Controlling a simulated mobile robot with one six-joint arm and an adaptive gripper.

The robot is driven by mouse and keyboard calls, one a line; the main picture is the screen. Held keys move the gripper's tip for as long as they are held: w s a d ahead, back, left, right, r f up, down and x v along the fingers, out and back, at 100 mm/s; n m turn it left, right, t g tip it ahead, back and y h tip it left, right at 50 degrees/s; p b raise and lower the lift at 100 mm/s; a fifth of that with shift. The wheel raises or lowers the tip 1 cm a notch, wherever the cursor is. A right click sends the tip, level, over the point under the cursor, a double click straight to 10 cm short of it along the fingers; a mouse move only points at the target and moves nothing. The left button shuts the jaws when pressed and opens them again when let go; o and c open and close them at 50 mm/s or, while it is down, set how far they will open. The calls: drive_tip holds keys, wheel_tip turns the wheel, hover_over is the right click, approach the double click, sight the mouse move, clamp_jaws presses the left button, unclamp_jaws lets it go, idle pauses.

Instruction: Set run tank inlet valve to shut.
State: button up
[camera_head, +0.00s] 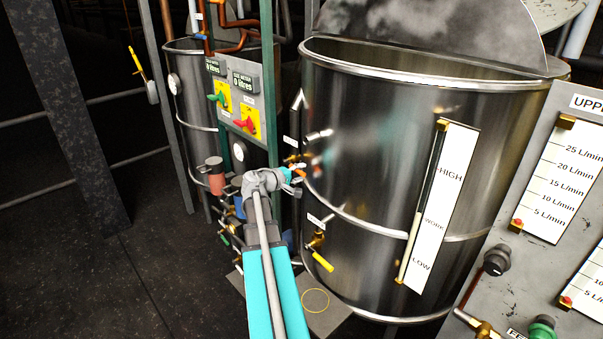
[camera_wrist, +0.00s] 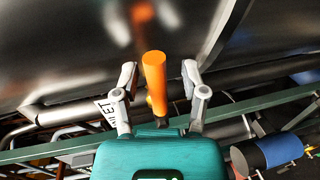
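The orange valve handle (camera_wrist: 154,78), beside a partly hidden label ending in "ET" (camera_wrist: 106,110), stands between the two fingers of my gripper (camera_wrist: 159,76) in the wrist view. The fingers are open, one on each side, with a visible gap to the handle on both sides. In the head view, my gripper (camera_head: 292,176) is at the left side of the large steel tank (camera_head: 370,140), and a bit of the orange handle (camera_head: 299,171) shows there. The valve body is mostly hidden by my gripper.
A yellow-handled brass valve (camera_head: 322,262) sits lower on the tank. A panel with green and red handles (camera_head: 240,110) stands to the left. A blue cylinder (camera_wrist: 265,153) is at the right in the wrist view. A grey flow panel (camera_head: 520,265) is at the right.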

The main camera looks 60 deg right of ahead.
drive_tip(key=shift+w, duration=0.1)
idle(0.5)
drive_tip(key=shift+r, duration=0.1)
drive_tip(key=shift+w+a+r+p, duration=0.3)
drive_tip(key=shift+w+a+p, duration=0.05)
drive_tip(key=shift+p, duration=0.15)
drive_tip(key=w+a+f+t+y, duration=0.2)
drive_tip(key=w+a+f, duration=0.25)
drive_tip(key=a, duration=0.55)
drive_tip(key=w+a+f+n+t+y, duration=0.1)
drive_tip(key=w+a+f+y, duration=0.3)
drive_tip(key=a, duration=0.6)
drive_tip(key=w+a+f+t+y, duration=0.1)
drive_tip(key=w+a+f+t, duration=0.15)
drive_tip(key=w+a, duration=0.55)
drive_tip(key=s+a+f+n+y, duration=0.1)
drive_tip(key=a+y, duration=0.1)
drive_tip(key=a, duration=1)
drive_tip(key=s+a+f+n+y, duration=0.1)
drive_tip(key=a+f+y, duration=0.1)
drive_tip(key=a, duration=0.9)
drive_tip(key=s+a+f+n+y+b, duration=0.1)
drive_tip(key=a+y, duration=0.3)
drive_tip(key=a, duration=0.8)
drive_tip(key=shift+s+a+f+g, duration=0.2)
drive_tip(key=shift+a+f+g, duration=0.15)
drive_tip(key=shift+d, duration=0.15)
